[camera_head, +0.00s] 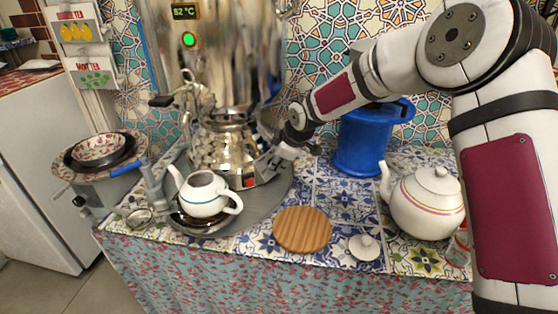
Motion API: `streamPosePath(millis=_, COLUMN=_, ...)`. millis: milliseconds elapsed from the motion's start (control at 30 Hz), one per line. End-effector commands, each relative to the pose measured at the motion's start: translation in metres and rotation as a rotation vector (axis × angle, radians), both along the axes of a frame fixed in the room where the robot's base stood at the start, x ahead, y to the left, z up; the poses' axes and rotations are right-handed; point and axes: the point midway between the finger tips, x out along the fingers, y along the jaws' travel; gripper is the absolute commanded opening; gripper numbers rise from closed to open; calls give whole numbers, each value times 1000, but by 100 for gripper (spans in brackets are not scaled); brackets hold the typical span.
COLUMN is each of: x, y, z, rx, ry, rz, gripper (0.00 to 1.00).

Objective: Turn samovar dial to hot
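The samovar (228,45) is a tall shiny metal urn at the back of the tiled counter. Its display (185,11) reads about 52 °C, and a green light (189,40) glows below it. A spout and tap stick out at its left side. My gripper (274,160) reaches in from the right, low down at the right of the samovar's base (226,140). Its fingers are small and partly lost against the shiny metal, so I cannot tell whether they are open or touch anything. I cannot make out the dial; it may be hidden by my gripper.
A wooden disc (302,229), a white lid (364,247) and a larger white teapot (427,203) are to the right. A blue container (359,145) stands behind my arm.

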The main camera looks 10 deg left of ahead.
Motion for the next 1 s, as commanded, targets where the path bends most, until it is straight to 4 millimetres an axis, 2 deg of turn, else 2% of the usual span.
streamPosePath(millis=367, x=1, y=0, z=1, rx=32, ry=58, rz=-51, gripper=0)
streamPosePath(millis=1000, x=7, y=-2, z=0, rx=239, ry=446, rz=-394, gripper=0)
